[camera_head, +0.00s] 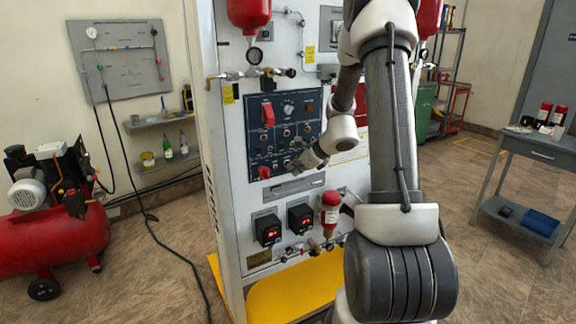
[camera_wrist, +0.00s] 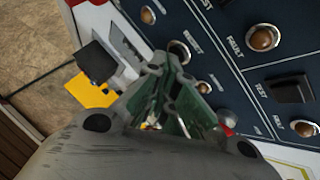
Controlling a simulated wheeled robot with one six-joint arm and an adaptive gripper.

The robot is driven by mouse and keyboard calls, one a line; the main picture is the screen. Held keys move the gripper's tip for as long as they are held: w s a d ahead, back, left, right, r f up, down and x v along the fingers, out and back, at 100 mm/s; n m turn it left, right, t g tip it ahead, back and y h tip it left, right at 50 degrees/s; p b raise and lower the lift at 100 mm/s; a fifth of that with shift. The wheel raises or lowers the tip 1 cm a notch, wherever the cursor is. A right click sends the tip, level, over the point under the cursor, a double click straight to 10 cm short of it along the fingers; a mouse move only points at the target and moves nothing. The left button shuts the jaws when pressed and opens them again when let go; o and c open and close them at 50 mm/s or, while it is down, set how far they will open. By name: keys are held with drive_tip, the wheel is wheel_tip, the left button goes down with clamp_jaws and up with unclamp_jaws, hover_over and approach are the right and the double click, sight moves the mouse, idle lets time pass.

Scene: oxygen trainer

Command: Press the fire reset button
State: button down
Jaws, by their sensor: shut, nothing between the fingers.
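The dark blue control panel (camera_head: 312,105) stands upright on the white trainer cabinet and carries several buttons, lamps and switches. In the wrist view, the panel (camera_wrist: 222,72) fills the upper right. A small round button (camera_wrist: 179,51) there is close to a label that seems to read RESET. I cannot tell for certain that it is the fire one. My gripper (camera_head: 298,163) is in front of the panel's lower right part. In the wrist view, my gripper (camera_wrist: 165,88) has its fingers shut and empty, just below that button. I cannot tell whether they touch the panel.
Amber lamps (camera_wrist: 263,38) and a black switch (camera_wrist: 290,89) sit right of my fingers. Below the panel are two red-lit displays (camera_head: 268,229) and a red cylinder (camera_head: 330,209).

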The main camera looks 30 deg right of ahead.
drive_tip(key=shift+s, duration=0.7)
drive_tip(key=s, duration=0.5)
drive_tip(key=shift+d, duration=0.1)
idle(0.7)
